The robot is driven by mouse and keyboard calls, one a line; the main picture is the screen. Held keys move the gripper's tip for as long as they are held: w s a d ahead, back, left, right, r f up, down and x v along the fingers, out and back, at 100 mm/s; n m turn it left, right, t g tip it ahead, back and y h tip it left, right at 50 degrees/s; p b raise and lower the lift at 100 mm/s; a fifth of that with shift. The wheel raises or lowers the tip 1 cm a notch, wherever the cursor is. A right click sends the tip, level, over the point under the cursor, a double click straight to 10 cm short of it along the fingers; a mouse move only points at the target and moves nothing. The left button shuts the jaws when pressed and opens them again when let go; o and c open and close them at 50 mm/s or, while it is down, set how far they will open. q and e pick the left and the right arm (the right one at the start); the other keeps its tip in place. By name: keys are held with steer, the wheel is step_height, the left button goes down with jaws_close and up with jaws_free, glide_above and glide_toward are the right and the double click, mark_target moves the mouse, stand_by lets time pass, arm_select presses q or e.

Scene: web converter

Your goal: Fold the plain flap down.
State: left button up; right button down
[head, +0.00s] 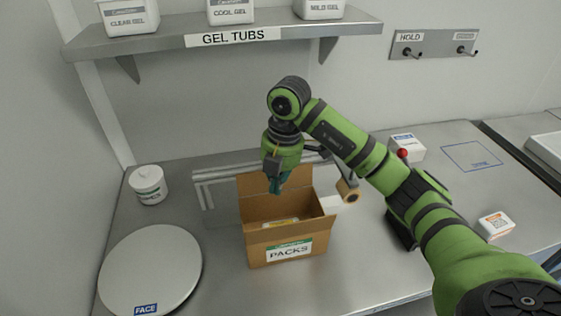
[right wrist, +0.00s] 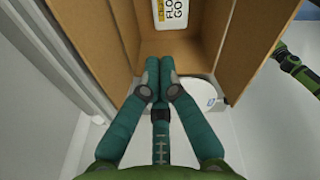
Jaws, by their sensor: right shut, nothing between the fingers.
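The open cardboard box (head: 258,255) marked PACKS stands on the table, and a pack with a printed white label (right wrist: 172,12) lies inside. A plain brown flap (head: 252,186) stands up at the box's back; which panel is the task's flap is not clear. My right gripper (head: 277,188) is shut and empty over the box's back left part. In the right wrist view its fingertips (right wrist: 158,88) are at the edge of a brown end panel (right wrist: 180,57). I cannot tell whether they touch it. My left gripper does not show.
A round white plate (head: 150,268) marked FACE and a white tub (head: 148,184) lie to the left. A tape roll (head: 348,192) is just right of the box. White cartons (head: 407,147) (head: 496,226) stand farther right. The gel tub shelf (head: 210,38) hangs above.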

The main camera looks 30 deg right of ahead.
steer(key=w+d+r+m+t+h+b, duration=0.1)
steer(key=w+d+r+m+b, duration=0.3)
steer(key=m, duration=0.8)
steer(key=w+d+r+m+h+b, duration=0.15)
steer(key=r+m, duration=0.45)
steer(key=m, duration=0.6)
steer(key=shift+y, duration=0.45)
steer(key=shift+w+d+f+p, duration=0.1)
steer(key=shift+w+f+p, duration=0.25)
steer(key=shift+f, duration=1.3)
steer(key=shift+w+d+f+p, duration=0.1)
steer(key=shift+w+f+p, duration=0.25)
steer(key=shift+f, duration=1.25)
steer(key=shift+w+d+f+p, duration=0.1)
steer(key=shift+w+f+p, duration=0.25)
steer(key=shift+f, duration=1.3)
